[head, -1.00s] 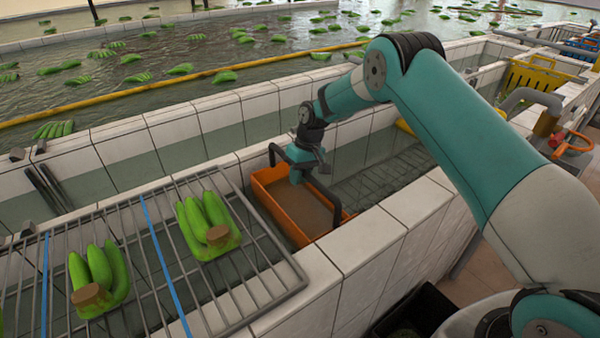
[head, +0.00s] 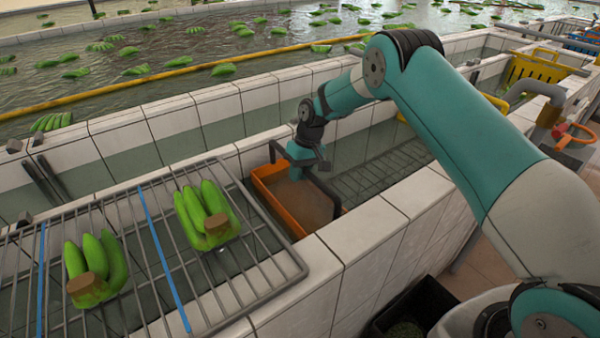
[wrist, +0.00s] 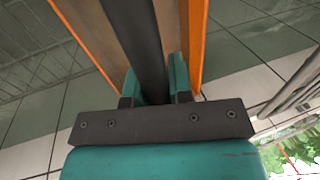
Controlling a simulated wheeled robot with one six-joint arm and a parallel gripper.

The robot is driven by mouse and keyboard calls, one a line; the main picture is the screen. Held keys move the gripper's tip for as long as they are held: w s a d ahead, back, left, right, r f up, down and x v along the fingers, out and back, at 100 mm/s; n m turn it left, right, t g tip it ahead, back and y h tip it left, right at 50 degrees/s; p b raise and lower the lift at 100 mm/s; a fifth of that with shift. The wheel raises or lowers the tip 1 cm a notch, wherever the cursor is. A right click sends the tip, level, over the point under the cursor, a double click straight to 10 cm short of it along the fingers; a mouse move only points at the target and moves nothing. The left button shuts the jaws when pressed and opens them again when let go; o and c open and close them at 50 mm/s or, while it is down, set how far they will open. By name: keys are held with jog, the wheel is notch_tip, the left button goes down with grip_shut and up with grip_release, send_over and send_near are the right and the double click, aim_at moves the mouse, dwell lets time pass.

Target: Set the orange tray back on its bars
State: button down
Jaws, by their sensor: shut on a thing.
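The orange tray (head: 277,212) is in the tiled trough, just right of the near metal rack in the head view. It has a dark bar handle (head: 322,188) over it and a brownish inside. My gripper (head: 303,160) is shut on this handle above the tray. In the wrist view my gripper (wrist: 154,85) has a teal finger on each side of the dark handle (wrist: 140,35), with the orange tray (wrist: 195,45) beneath. Thin bars (head: 385,170) lie low in the trough right of the tray. The tray's underside is hidden, so I cannot tell what it touches.
A metal rack (head: 255,290) with two green banana bunches (head: 207,212) spans the trough at left. Tiled walls (head: 375,235) flank the tray closely. A yellow crate (head: 535,75) and an orange ring (head: 575,135) stand at right. A dark bin (head: 415,310) is below, near my base.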

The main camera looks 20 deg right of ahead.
jog(key=shift+f, duration=0.3)
jog(key=c, duration=0.9)
grip_release()
jog(key=shift+c, duration=0.2)
jog(key=shift+r, duration=0.1)
jog(key=b+v, duration=0.1)
jog(key=v, duration=1.6)
jog(key=shift+r+b, duration=0.2)
jog(key=shift+b, duration=0.2)
jog(key=s+a+r+n, duration=0.1)
jog(key=s+a+r, duration=0.35)
jog(key=s, duration=0.35)
jog(key=s+a+r+n, duration=0.1)
jog(key=s+a+r, duration=0.2)
jog(key=s+r, duration=0.35)
jog(key=s+a+f+n+y, duration=0.1)
jog(key=s+f, duration=0.1)
jog(key=s, duration=2.3)
jog(key=shift+s+t, duration=0.35)
jog(key=shift+t, duration=0.05)
